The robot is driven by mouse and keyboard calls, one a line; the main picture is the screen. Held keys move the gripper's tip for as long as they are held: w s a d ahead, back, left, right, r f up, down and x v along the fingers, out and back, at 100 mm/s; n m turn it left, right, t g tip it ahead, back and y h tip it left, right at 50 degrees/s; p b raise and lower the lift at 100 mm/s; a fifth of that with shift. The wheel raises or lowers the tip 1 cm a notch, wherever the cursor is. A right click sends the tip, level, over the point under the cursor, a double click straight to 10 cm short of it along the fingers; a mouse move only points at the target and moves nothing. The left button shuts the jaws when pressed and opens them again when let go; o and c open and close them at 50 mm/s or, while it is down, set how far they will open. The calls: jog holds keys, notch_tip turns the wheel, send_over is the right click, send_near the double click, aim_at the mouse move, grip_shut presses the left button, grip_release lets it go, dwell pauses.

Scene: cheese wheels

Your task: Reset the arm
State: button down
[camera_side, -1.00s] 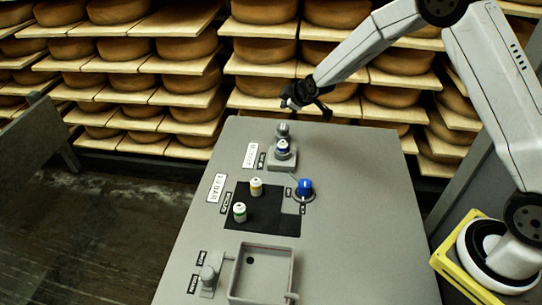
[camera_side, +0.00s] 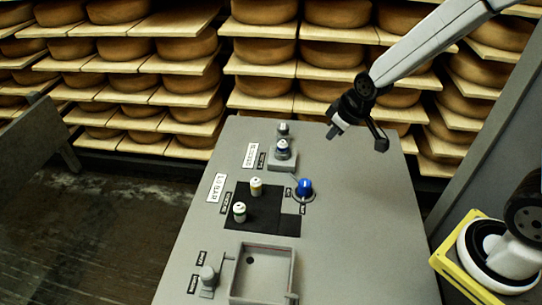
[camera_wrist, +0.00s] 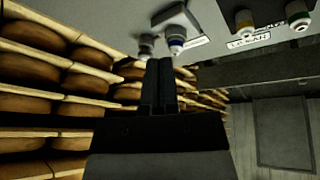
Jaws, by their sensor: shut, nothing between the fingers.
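My gripper (camera_side: 334,132) is in the air above the far right part of the grey table (camera_side: 345,220), apart from everything on it. In the wrist view its two dark fingers (camera_wrist: 160,64) lie together with nothing between them. A white vial with a blue band (camera_side: 282,147) stands in a grey holder (camera_side: 283,163) near the far end. A yellow-banded vial (camera_side: 256,187) and a green-banded vial (camera_side: 239,212) stand upright on a black mat (camera_side: 265,225).
A blue knob (camera_side: 304,187) stands right of the mat. An open grey tray (camera_side: 262,248) and a small grey fixture (camera_side: 208,277) are at the near end. Shelves of cheese wheels (camera_side: 265,50) stand behind the table. The table's right side is clear.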

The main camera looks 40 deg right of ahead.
jog(key=s+m+g, duration=0.2)
jog(key=s, duration=0.9)
jog(key=shift+s+a+m, duration=0.25)
jog(key=shift+s+m, duration=0.15)
